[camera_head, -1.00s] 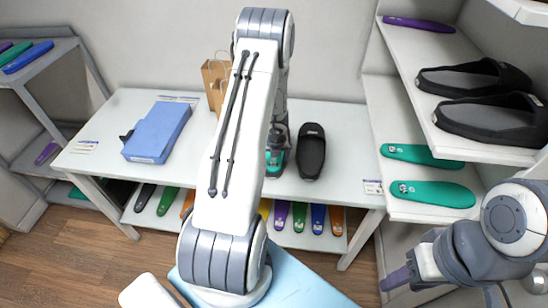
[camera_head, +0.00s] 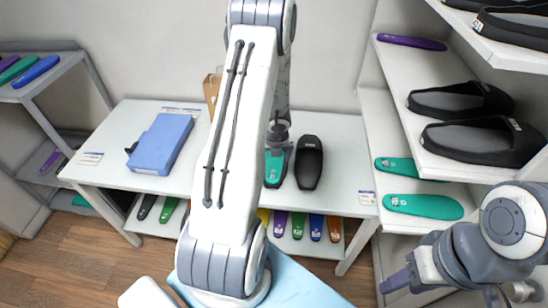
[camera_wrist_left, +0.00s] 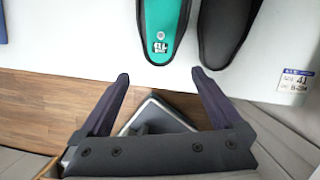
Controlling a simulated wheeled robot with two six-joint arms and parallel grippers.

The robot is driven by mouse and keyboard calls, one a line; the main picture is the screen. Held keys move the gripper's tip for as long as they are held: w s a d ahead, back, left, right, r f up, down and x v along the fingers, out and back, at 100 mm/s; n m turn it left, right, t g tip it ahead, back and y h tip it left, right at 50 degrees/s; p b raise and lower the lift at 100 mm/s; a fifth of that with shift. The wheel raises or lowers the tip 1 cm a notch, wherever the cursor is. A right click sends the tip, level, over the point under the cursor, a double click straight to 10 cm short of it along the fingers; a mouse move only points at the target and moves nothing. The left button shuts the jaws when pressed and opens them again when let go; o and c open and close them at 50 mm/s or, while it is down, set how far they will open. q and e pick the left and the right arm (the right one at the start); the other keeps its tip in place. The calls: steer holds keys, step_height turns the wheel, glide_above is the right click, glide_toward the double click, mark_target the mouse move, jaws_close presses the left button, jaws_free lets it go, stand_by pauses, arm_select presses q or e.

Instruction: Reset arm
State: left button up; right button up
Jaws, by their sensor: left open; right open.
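My left arm rises through the middle of the head view, and its wrist (camera_head: 278,133) hangs at the table near a teal insole (camera_head: 274,168). In the left wrist view, my left gripper (camera_wrist_left: 160,76) is open and empty, its dark fingers pointing toward the table's front edge. The teal insole (camera_wrist_left: 162,28) lies beyond the fingertips, apart from them. A black slipper (camera_head: 309,163) lies right of the insole and also shows in the wrist view (camera_wrist_left: 225,30). My right gripper (camera_head: 396,280) is at the lower right, open, away from the table.
A blue box (camera_head: 162,143) lies on the white table (camera_head: 222,180) at left. The lower shelf holds several coloured insoles (camera_head: 297,225). The right shelf holds black slippers (camera_head: 480,141) and teal insoles (camera_head: 424,206). A paper bag (camera_head: 211,92) stands behind my arm.

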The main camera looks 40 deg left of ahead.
stand_by(0.5)
arm_select(q)
steer(key=d+r+m+t+h, duration=0.1)
steer(key=d+r+m, duration=0.4)
steer(key=m, duration=0.5)
steer(key=s+d+r+m+h, duration=0.1)
steer(key=d+r+m, duration=0.3)
steer(key=d+m, duration=0.4)
steer(key=d+r+m+t+h, duration=0.1)
steer(key=d+r+m, duration=0.35)
steer(key=m, duration=0.65)
steer(key=s+d+m+g+b, duration=0.2)
steer(key=s+d+m+b, duration=0.1)
steer(key=s+d+m, duration=0.5)
steer(key=s+d+r+m+g+b, duration=0.1)
steer(key=s+d+m+b, duration=0.3)
steer(key=s+d+m, duration=0.5)
steer(key=s+m+g, duration=0.1)
steer(key=s+m, duration=0.4)
steer(key=m, duration=0.1)
steer(key=shift+s+r, duration=0.15)
